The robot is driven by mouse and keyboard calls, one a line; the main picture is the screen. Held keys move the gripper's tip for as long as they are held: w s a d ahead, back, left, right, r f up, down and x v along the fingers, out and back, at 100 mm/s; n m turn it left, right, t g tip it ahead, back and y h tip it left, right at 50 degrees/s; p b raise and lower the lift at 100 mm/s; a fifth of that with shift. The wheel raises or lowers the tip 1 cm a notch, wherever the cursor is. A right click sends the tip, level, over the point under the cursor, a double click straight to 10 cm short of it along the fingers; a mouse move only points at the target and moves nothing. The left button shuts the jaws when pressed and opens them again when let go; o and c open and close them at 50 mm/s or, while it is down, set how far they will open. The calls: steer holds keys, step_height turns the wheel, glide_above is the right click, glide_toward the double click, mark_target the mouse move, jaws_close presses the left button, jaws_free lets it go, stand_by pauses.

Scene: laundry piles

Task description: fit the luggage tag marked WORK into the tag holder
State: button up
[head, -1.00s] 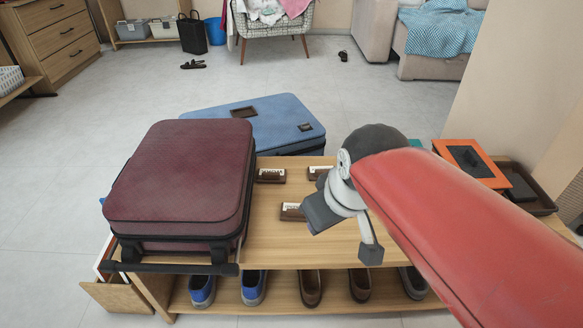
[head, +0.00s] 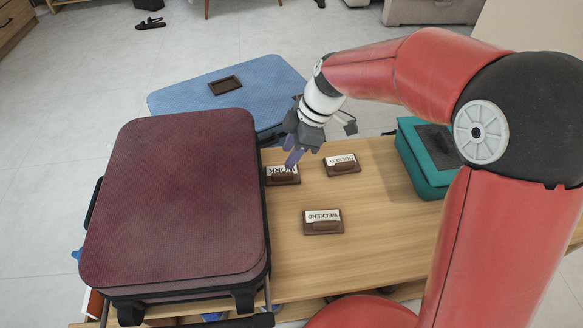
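The WORK tag (head: 283,178) is a brown block with a white label, lying on the wooden bench beside the maroon suitcase. Two similar tags lie near it, HOLIDAY (head: 342,166) to its right and WEEKEND (head: 323,224) nearer to me. A dark brown rectangular frame, which looks like the tag holder (head: 225,85), lies on the blue suitcase and looks empty. My gripper (head: 293,157) points down with its purple fingers at the far edge of the WORK tag, partly over its label. Whether the fingers touch the tag or have a gap between them is unclear.
A teal case (head: 415,160) stands at the right, partly behind my arm. Bare wood surrounds the WEEKEND tag.

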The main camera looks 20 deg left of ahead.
mark_target(283, 173)
steer(key=x, duration=0.4)
steer(key=d+x, duration=0.1)
steer(key=x, duration=0.1)
steer(key=shift+s+f, duration=0.2)
steer(key=shift+f, duration=0.2)
jaws_close()
